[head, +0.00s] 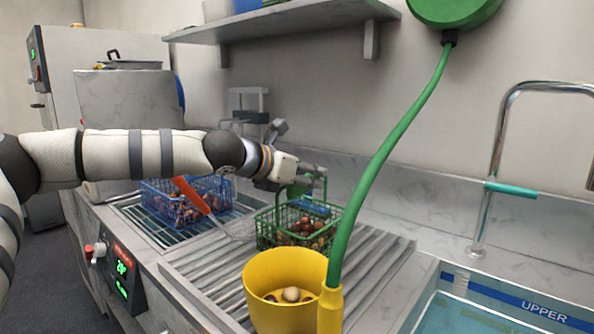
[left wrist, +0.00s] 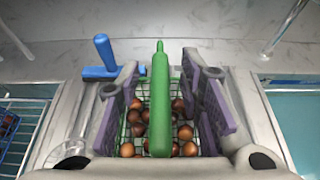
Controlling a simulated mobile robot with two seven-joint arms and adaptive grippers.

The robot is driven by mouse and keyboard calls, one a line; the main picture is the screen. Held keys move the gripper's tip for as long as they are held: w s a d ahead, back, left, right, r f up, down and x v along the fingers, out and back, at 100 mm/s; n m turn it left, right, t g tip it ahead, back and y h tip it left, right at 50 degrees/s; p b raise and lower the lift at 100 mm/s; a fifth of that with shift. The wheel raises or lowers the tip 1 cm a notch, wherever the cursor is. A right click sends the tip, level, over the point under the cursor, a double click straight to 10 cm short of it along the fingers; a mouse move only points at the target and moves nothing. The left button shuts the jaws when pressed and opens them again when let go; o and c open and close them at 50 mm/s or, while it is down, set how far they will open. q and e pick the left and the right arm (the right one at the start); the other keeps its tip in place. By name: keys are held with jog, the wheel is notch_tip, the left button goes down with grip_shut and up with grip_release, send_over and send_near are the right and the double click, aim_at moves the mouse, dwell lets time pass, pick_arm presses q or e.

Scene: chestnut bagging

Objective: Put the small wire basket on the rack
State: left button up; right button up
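A small green wire basket (head: 293,232) holding brown chestnuts stands on the slatted metal rack (head: 215,270), behind a yellow bucket. Its green handle (left wrist: 160,105) rises in the middle of the left wrist view. My left gripper (head: 308,180) is above the basket. In the left wrist view its purple-padded fingers (left wrist: 168,105) stand on either side of the handle, with a gap visible on both sides. It is open. The basket's lower front is partly hidden by the bucket. My right gripper is not in view.
A yellow bucket (head: 262,290) with a green hose (head: 385,150) stands close in front. A blue wire basket (head: 165,208) of chestnuts sits at left, with an orange-handled skimmer (head: 195,196) beside it. A blue-handled object (left wrist: 103,55) lies behind the green basket. A water basin (head: 470,315) is at right.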

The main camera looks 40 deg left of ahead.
pick_arm(q)
jog(key=v, duration=0.2)
jog(key=r+p+v, duration=0.1)
jog(key=v, duration=0.1)
jog(key=p+v, duration=0.1)
jog(key=v, duration=0.2)
jog(key=shift+w+r, duration=0.2)
jog(key=shift+r, duration=0.15)
jog(key=s, duration=0.4)
jog(key=shift+s+a+r, duration=0.15)
jog(key=shift+s, duration=0.1)
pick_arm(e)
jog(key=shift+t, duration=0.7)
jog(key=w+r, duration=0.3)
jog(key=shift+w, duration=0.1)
